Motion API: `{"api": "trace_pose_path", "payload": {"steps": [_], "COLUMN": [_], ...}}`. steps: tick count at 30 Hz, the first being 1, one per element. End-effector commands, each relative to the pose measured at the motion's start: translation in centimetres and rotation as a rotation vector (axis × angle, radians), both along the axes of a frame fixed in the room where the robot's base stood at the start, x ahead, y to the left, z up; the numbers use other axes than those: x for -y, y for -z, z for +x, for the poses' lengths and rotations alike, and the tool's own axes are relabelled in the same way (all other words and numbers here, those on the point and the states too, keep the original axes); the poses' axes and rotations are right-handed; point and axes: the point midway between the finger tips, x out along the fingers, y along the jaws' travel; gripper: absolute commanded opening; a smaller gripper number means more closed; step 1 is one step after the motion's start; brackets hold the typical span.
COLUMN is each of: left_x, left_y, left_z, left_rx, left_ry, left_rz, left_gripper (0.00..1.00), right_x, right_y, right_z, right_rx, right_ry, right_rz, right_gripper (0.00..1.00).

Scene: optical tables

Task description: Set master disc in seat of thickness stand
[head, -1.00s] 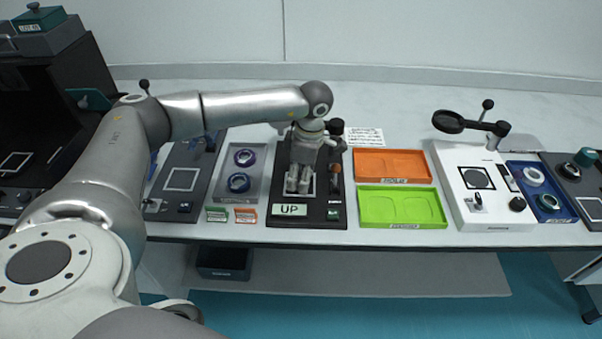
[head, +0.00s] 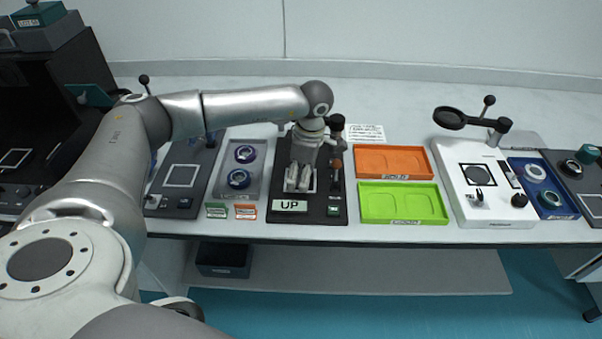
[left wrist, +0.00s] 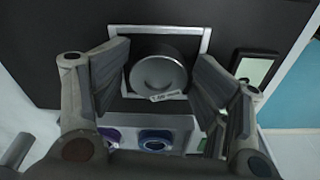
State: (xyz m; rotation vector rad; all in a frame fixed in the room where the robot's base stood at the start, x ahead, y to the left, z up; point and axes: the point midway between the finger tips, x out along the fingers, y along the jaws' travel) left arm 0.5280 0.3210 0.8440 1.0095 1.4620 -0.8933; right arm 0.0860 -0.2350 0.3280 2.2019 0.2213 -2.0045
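The thickness stand (head: 278,186) is the black plate with the "UP" sign, mid-table in the head view. My left gripper (head: 298,185) points down over its white square outline. In the left wrist view a round grey metal disc with a small label, the master disc (left wrist: 158,72), lies inside the white square outline (left wrist: 204,42). The fingers of my left gripper (left wrist: 162,78) stand apart on both sides of the disc, with gaps visible. The disc is hidden behind the gripper in the head view. Whether it is fully down in a seat is unclear. My right gripper is not visible.
A grey tray (head: 243,197) with a purple ring (head: 245,154) and a blue ring (head: 239,178) stands left of the stand. Orange (head: 395,177) and green (head: 403,219) trays lie to the right. An upright post with a dark knob (head: 336,123) stands close behind the gripper.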

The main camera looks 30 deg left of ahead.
Motion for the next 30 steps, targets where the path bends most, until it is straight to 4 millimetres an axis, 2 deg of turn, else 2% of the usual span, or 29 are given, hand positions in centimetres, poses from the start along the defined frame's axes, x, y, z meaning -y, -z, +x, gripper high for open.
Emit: {"api": "trace_pose_path", "payload": {"steps": [3, 7, 8, 21, 25, 30], "left_x": [0.1, 0.1, 0.2, 1.2, 1.4, 1.4], "left_y": [-0.1, -1.4, -1.7, -10.9, -12.3, -13.1], "left_z": [-0.1, -0.1, 0.0, 0.5, 0.6, 0.6], "left_rx": [-0.004, -0.002, 0.000, 0.004, 0.003, 0.001], "left_ry": [0.002, 0.002, 0.003, 0.002, 0.001, 0.001], "left_rz": [-0.002, -0.002, -0.003, -0.002, -0.002, -0.001], "left_gripper": [0.65, 0.65, 0.65, 0.65, 0.65, 0.65], "right_x": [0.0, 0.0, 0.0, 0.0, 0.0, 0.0], "right_y": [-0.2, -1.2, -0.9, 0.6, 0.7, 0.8], "right_z": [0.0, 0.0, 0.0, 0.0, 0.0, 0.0], "right_rx": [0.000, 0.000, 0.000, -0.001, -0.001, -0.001], "right_ry": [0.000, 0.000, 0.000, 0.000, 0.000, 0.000], "right_rz": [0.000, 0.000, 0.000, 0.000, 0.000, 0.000], "right_gripper": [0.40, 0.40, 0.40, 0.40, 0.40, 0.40]}}
